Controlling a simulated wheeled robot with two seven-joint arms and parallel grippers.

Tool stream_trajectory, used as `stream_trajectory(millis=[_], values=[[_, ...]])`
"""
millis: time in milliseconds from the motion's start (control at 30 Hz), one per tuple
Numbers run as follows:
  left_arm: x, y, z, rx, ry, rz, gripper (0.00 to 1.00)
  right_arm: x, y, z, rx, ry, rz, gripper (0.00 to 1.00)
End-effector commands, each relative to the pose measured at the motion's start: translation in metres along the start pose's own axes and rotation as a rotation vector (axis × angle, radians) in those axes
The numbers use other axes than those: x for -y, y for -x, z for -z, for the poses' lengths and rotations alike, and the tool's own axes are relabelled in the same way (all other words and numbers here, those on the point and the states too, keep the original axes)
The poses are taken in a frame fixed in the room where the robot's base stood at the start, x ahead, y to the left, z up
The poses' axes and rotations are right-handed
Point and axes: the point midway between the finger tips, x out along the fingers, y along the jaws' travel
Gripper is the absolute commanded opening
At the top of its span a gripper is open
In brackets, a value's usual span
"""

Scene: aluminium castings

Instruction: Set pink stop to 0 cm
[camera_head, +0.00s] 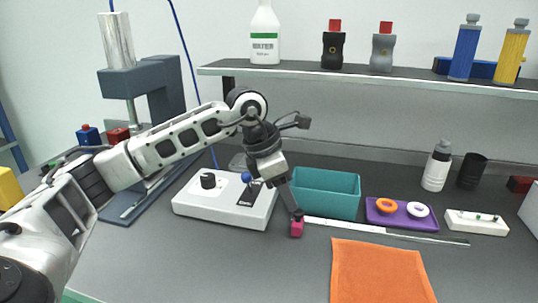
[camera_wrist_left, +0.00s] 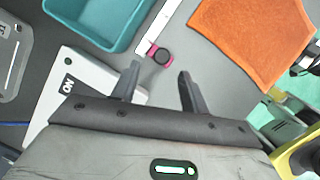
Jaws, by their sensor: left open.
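The pink stop (camera_head: 297,229) is a small pink block at the left end of the long thin white scale (camera_head: 345,225) on the bench. In the left wrist view the pink stop (camera_wrist_left: 147,47) has a round black knob on it and sits at the near end of the scale (camera_wrist_left: 170,20). My left gripper (camera_head: 296,214) points down over the stop and partly hides it. In the left wrist view its fingers (camera_wrist_left: 157,84) are apart with nothing between them, and the stop lies just beyond the tips. The scale's markings are too small to read. My right gripper is out of view.
A white box with a black knob (camera_head: 208,181) stands left of the gripper, and a teal bin (camera_head: 327,191) behind it. An orange cloth (camera_head: 380,272) lies in front of the scale. A purple tray (camera_head: 401,220) with two rings stands behind the scale's right part.

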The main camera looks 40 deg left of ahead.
Motion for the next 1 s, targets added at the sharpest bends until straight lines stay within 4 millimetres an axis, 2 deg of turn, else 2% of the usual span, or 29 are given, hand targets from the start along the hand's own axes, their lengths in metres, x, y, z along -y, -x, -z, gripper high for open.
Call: stream_trajectory(millis=[100,300,500,700,1000], values=[[-0.001,0.031,0.000,0.004,-0.001,-0.006,0.45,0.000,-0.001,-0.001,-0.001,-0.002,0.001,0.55],[-0.001,0.079,0.000,0.002,0.000,-0.005,0.45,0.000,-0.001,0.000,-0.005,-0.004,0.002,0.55],[-0.001,0.109,0.000,0.000,0.001,-0.003,0.45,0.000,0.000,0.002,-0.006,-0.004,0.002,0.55],[-0.001,0.120,0.001,-0.002,0.001,-0.002,0.45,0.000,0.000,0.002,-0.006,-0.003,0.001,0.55],[-0.001,0.120,0.001,-0.002,0.001,-0.002,0.45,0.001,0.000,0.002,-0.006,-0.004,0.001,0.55]])
